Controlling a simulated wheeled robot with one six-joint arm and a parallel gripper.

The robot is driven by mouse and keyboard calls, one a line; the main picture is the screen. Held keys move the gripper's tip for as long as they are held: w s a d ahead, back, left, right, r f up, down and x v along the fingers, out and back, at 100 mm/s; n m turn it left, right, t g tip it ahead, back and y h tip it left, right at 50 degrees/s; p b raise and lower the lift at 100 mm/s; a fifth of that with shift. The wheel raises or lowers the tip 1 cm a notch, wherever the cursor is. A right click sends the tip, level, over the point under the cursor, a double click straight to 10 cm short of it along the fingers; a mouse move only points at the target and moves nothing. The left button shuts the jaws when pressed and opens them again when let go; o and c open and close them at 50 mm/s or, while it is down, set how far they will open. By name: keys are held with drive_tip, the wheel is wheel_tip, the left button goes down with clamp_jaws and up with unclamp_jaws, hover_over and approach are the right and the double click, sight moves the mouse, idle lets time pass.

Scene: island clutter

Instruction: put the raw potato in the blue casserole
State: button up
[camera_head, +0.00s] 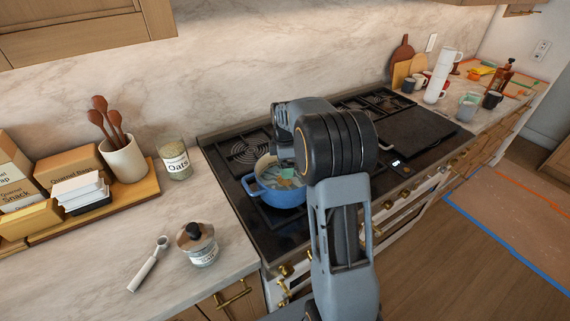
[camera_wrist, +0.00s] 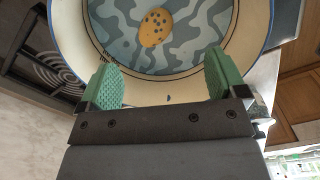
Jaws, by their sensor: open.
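The blue casserole (camera_head: 277,195) stands on the left part of the stove. Its pale rim (camera_wrist: 95,45) and patterned grey-blue inside fill the top of the wrist view. The raw potato (camera_wrist: 156,27), yellow-brown with dark spots, lies on the casserole's inside floor. In the head view my arm hides part of the casserole and I cannot make out the potato. My gripper (camera_wrist: 165,84) is open, with its green pads apart and nothing between them. It is over the near side of the casserole, and the potato lies beyond the fingertips, clear of both.
An oats jar (camera_head: 174,159), a utensil crock (camera_head: 124,158) and a lidded glass jar (camera_head: 199,245) stand on the left counter. A dark griddle (camera_head: 418,134) covers the right burners.

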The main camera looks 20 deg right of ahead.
wheel_tip(320, 180, up, 5)
drive_tip(key=p, duration=0.3)
drive_tip(key=shift+r, duration=0.1)
drive_tip(key=s+a+r+m+t, duration=0.1)
drive_tip(key=s+a+r+m, duration=0.1)
drive_tip(key=s+m, duration=0.3)
drive_tip(key=s+a+r+m+t+b, duration=0.1)
drive_tip(key=s+a+m, duration=0.4)
drive_tip(key=s, duration=0.5)
drive_tip(key=s+a+r+m+t+b, duration=0.1)
drive_tip(key=s+a+r+m+t, duration=0.1)
drive_tip(key=s+m, duration=0.3)
drive_tip(key=shift+s+a+r+t, duration=0.4)
drive_tip(key=shift+s+a, duration=0.5)
drive_tip(key=shift+s, duration=0.3)
